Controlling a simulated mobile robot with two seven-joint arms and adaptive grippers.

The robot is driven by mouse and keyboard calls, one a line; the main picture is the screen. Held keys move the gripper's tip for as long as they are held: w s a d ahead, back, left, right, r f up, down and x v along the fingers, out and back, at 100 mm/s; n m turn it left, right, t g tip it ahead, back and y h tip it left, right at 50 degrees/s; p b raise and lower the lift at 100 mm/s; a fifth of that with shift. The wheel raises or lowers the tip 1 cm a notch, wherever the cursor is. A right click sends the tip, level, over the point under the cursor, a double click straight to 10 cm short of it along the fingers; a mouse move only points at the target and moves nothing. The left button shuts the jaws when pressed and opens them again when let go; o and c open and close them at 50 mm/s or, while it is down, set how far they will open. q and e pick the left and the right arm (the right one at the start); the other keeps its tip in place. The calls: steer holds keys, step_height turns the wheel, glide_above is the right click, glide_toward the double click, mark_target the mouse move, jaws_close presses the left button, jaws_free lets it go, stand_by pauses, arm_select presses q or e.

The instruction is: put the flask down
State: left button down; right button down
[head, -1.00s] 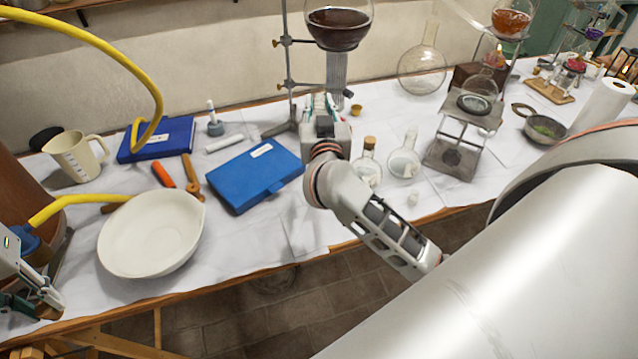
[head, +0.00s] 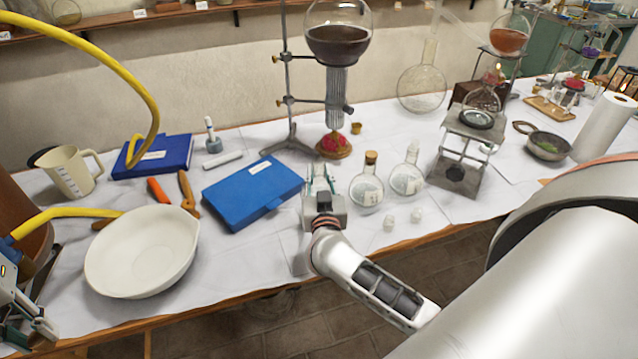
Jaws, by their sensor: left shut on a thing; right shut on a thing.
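My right gripper (head: 321,176) is above the front of the white-covered table, right of a blue case. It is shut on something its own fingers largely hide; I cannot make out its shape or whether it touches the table. A corked round flask (head: 366,190) and a second small clear flask (head: 406,180) stand just right of it, apart from it. A large round flask of dark liquid (head: 338,42) sits high on the metal stand behind. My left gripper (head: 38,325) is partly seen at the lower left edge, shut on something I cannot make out.
The blue case (head: 250,195), white bowl (head: 140,255) and orange-handled tool (head: 187,190) lie left of my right gripper. Two small white pieces (head: 403,219) lie in front of the flasks. A metal jack stand (head: 460,155) is further right. A yellow hose (head: 150,100) arches at left.

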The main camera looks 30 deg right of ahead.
arm_select(q)
steer(key=shift+f, duration=0.6)
arm_select(e)
step_height(320, 180, down, 2)
steer(key=shift+w+f, duration=0.1)
steer(key=shift+f, duration=0.1)
steer(key=shift+r, duration=0.1)
arm_select(q)
steer(key=shift+r, duration=0.1)
arm_select(e)
steer(key=c, duration=1.8)
jaws_free()
steer(key=shift+f, duration=0.2)
steer(key=shift+o, duration=0.2)
steer(key=shift+r, duration=0.1)
arm_select(q)
steer(key=shift+r, duration=0.45)
arm_select(e)
steer(key=v, duration=1.2)
